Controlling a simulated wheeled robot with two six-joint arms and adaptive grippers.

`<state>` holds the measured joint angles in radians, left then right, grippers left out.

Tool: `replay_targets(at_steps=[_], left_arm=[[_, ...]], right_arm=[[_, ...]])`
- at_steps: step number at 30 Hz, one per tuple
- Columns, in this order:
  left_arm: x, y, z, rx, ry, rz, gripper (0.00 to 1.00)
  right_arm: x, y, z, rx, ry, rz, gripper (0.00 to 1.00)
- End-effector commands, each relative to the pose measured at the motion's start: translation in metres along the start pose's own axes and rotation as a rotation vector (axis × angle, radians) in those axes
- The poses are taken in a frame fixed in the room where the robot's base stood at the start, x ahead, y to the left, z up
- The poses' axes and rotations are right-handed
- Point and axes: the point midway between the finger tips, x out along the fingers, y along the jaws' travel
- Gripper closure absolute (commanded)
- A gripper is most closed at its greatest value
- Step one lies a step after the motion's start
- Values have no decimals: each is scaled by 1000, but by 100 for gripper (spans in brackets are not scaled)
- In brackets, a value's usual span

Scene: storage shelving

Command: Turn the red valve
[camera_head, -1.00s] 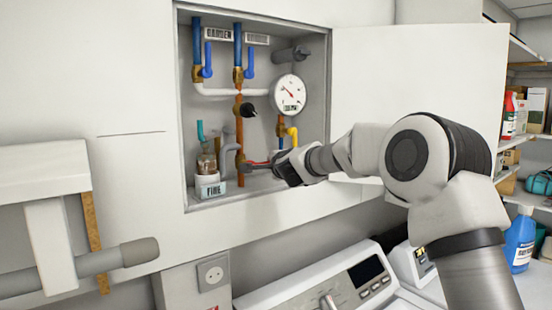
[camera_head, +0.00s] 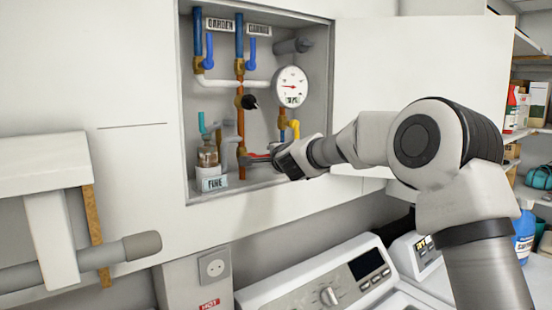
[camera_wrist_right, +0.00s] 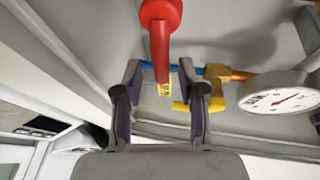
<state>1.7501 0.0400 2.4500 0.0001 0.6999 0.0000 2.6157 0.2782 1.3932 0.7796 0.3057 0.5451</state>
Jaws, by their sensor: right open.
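The red valve (camera_head: 257,159) has a lever handle low on the copper pipe inside the open wall cabinet. In the right wrist view its red handle (camera_wrist_right: 160,24) comes down from the top and narrows between the finger tips. My right gripper (camera_wrist_right: 160,72) is open, with one finger on each side of the handle's narrow part. I cannot tell whether either finger touches it. In the head view the right gripper (camera_head: 274,158) reaches in from the right and partly hides the handle. My left gripper is in neither view.
A yellow handle (camera_wrist_right: 190,98) and a pressure gauge (camera_wrist_right: 281,94) lie close to the right gripper. Blue valves (camera_head: 209,51), a jar (camera_head: 208,155) and the cabinet's edges surround the space. The open cabinet door (camera_head: 420,80) stands behind my right arm.

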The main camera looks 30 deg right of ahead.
Motion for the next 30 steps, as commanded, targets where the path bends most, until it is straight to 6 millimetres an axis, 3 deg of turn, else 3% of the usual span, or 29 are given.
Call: replay_targets(at_steps=[9,12,17,30], left_arm=[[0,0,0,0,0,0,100],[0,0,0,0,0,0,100],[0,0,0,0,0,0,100],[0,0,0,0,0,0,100]], right_arm=[[-77,-1,5,-4,-4,0,60],[-93,0,6,-4,-4,0,60],[-102,0,6,-4,-3,2,60],[-102,0,6,-4,-3,2,60]])
